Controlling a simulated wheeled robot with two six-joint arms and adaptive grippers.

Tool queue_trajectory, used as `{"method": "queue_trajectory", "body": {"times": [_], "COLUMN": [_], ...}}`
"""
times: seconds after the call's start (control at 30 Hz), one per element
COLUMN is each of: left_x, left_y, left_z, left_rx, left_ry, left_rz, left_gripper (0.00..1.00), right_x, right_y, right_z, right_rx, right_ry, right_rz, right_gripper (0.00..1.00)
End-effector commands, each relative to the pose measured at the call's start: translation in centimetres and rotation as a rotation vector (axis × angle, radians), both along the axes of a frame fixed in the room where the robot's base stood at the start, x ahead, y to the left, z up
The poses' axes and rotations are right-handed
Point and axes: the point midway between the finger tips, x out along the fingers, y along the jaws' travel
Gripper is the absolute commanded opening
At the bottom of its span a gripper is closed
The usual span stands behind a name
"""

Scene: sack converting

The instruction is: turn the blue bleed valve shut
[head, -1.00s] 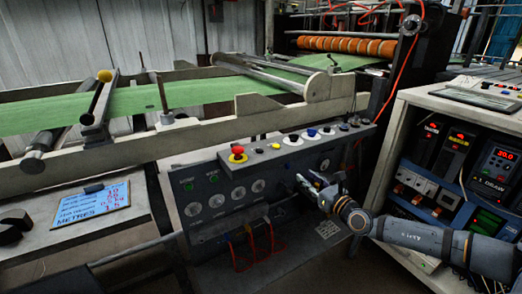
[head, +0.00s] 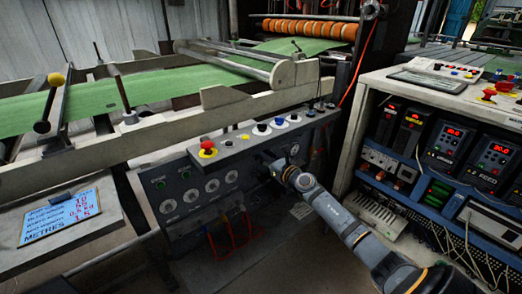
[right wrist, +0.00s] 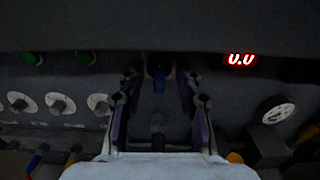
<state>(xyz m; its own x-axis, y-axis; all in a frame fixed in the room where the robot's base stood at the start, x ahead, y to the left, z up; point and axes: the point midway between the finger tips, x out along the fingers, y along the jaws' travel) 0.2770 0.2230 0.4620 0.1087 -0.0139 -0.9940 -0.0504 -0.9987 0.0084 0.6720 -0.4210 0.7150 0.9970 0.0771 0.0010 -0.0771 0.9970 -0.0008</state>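I see dark gaps between the fingers and the handle. In the head view my right gripper (head: 272,167) is at the front of the control panel (head: 188,221), and the valve is hidden behind it. My left gripper is not in view.
A red mushroom button (head: 207,146) and several knobs sit on the ledge above. Dials and a red 0.0 display (right wrist: 240,59) flank the valve. An instrument rack (head: 440,150) stands close on the right.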

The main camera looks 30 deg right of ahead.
Motion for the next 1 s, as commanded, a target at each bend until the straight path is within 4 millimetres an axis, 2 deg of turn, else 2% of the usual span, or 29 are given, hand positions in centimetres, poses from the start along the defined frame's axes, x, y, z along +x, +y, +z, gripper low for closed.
{"method": "queue_trajectory", "body": {"times": [0.13,0.4,0.67,1.0], "left_x": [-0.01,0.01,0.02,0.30], "left_y": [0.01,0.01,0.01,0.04], "left_z": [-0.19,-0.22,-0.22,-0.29], "left_rx": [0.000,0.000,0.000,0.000], "left_ry": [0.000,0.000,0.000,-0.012], "left_rz": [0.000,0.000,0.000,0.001], "left_gripper": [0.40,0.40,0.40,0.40], "right_x": [1.12,1.27,1.25,1.24], "right_y": [0.17,0.16,0.16,0.13], "right_z": [-0.09,-0.17,-0.14,-0.08], "right_rx": [0.002,0.000,0.001,0.047], "right_ry": [0.000,0.002,0.002,0.006], "right_rz": [0.001,0.001,0.001,0.001], "right_gripper": [0.35,0.35,0.01,0.00]}}
